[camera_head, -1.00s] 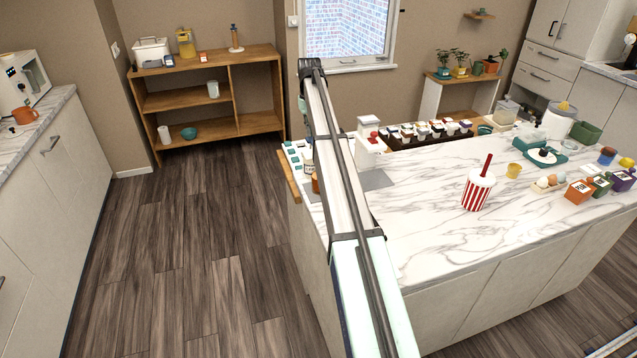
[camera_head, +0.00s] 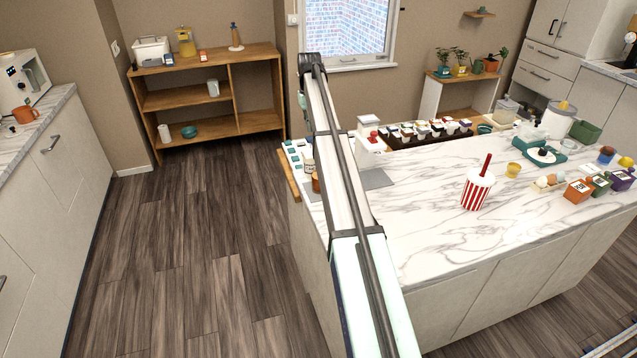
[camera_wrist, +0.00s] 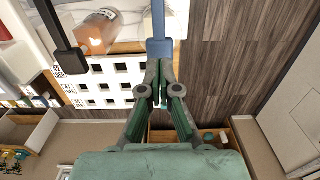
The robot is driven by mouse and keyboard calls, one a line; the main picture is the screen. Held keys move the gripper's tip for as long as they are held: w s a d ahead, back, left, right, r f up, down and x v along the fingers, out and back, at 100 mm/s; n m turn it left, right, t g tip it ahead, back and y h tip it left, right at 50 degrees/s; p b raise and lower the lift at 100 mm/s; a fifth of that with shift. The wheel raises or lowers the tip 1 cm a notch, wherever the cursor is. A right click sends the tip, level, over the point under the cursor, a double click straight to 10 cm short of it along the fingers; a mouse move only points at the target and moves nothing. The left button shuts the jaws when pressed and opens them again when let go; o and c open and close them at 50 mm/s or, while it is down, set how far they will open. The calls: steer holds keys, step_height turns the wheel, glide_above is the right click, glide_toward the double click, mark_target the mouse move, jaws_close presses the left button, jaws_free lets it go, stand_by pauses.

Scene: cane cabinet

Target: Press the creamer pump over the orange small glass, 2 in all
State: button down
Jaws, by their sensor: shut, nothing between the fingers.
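In the wrist view, my green gripper (camera_wrist: 160,78) is shut and empty. Its fingertips are by a blue block (camera_wrist: 159,48) at the end of a thin blue rod; whether they touch it I cannot tell. An orange, see-through glass (camera_wrist: 97,33) lies up and left of the tips. A dark rod with a square black end (camera_wrist: 71,61) crosses beside this glass. I cannot tell which of these parts belongs to the creamer pump. In the head view, a small orange thing (camera_head: 316,183) shows at the counter's left end, partly behind my arm, which hides my gripper.
A white grid tray with labels (camera_wrist: 105,85) lies below the glass in the wrist view. In the head view, a red-striped cup (camera_head: 475,191) with a red straw stands on the marble island (camera_head: 430,230). A wooden shelf (camera_head: 255,125) stands at the back wall.

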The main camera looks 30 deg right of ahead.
step_height(320, 180, up, 5)
steer(key=shift+r+p, duration=0.1)
steer(key=shift+p, duration=1)
steer(key=s+a+f, duration=0.7)
steer(key=f, duration=0.4)
steer(key=s+a+f, duration=0.7)
steer(key=s+f, duration=0.1)
steer(key=f, duration=0.3)
steer(key=s+a+f+n, duration=0.1)
steer(key=s+a+f, duration=0.35)
steer(key=s, duration=0.35)
steer(key=s+a+f, duration=0.4)
steer(key=s+f, duration=0.2)
steer(key=s, duration=0.2)
steer(key=s+a+f, duration=0.2)
steer(key=s+f, duration=0.1)
steer(key=s, duration=0.4)
steer(key=s+a+f, duration=0.3)
steer(key=s, duration=0.3)
steer(key=s+f+g+b, duration=0.2)
steer(key=s+f+g, duration=0.1)
steer(key=s+f, duration=0.8)
steer(key=s+f+g+b, duration=0.3)
steer(key=s+f, duration=0.8)
steer(key=s, duration=0.6)
steer(key=shift+d+n+g, duration=0.3)
steer(key=shift+g, duration=0.1)
